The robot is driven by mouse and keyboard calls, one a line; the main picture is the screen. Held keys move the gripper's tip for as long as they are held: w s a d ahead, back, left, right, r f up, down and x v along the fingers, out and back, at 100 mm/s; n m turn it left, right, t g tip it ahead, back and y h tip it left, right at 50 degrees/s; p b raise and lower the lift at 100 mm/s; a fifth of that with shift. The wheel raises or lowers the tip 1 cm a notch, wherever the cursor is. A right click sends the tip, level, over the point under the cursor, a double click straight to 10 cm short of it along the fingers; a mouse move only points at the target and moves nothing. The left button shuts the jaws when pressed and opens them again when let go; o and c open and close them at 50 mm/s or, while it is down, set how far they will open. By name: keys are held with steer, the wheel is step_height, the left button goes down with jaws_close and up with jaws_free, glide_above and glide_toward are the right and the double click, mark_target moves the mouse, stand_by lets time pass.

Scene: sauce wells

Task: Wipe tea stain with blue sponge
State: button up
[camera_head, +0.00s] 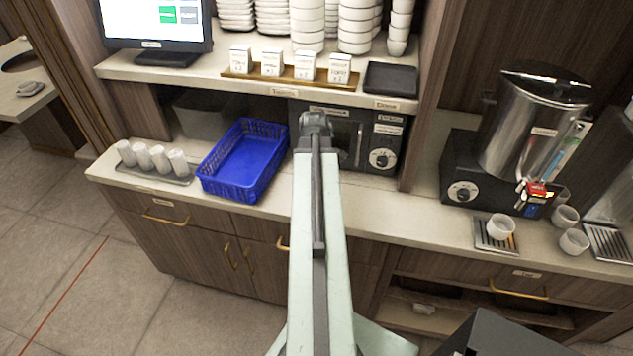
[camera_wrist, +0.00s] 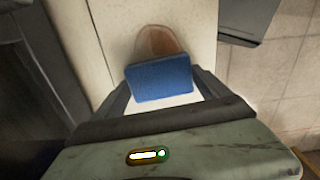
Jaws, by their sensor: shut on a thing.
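The blue sponge (camera_wrist: 160,82) is held between the two fingers of my gripper (camera_wrist: 162,90) in the wrist view. A brown tea stain (camera_wrist: 160,40) lies on the pale counter (camera_wrist: 112,40), just beyond the sponge's far edge. The sponge covers the near part of the stain's area, and I cannot tell whether it touches the counter. In the head view my arm hides the gripper, the sponge and the stain.
A blue basket (camera_head: 240,192) and a tray of white cups (camera_head: 150,170) stand left of my arm. A microwave (camera_head: 383,143) stands behind it. A steel urn (camera_head: 530,125) and white cups (camera_head: 500,226) are at the right.

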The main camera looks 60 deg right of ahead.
steer(key=shift+s+d+f, duration=0.15)
steer(key=shift+s, duration=1)
steer(key=shift+w+d, duration=0.2)
steer(key=shift+d, duration=0.45)
steer(key=shift+w+d, duration=0.25)
steer(key=shift+d, duration=0.4)
steer(key=shift+w+d, duration=0.2)
steer(key=shift+d, duration=0.45)
steer(key=shift+d, duration=0.15)
steer(key=shift+w+d, duration=0.3)
steer(key=shift+d, duration=0.6)
steer(key=shift+w+d, duration=0.3)
steer(key=shift+d, duration=0.55)
steer(key=shift+s+d, duration=0.2)
steer(key=shift+s, duration=0.4)
steer(key=shift+s+d, duration=0.2)
steer(key=shift+s, duration=0.35)
steer(key=shift+s+a, duration=0.3)
steer(key=shift+a, duration=0.7)
steer(key=shift+s+a, duration=0.3)
steer(key=shift+a, duration=0.65)
steer(key=shift+s+a, duration=0.3)
steer(key=shift+a, duration=0.7)
steer(key=shift+s+a, duration=0.25)
steer(key=shift+a, duration=0.75)
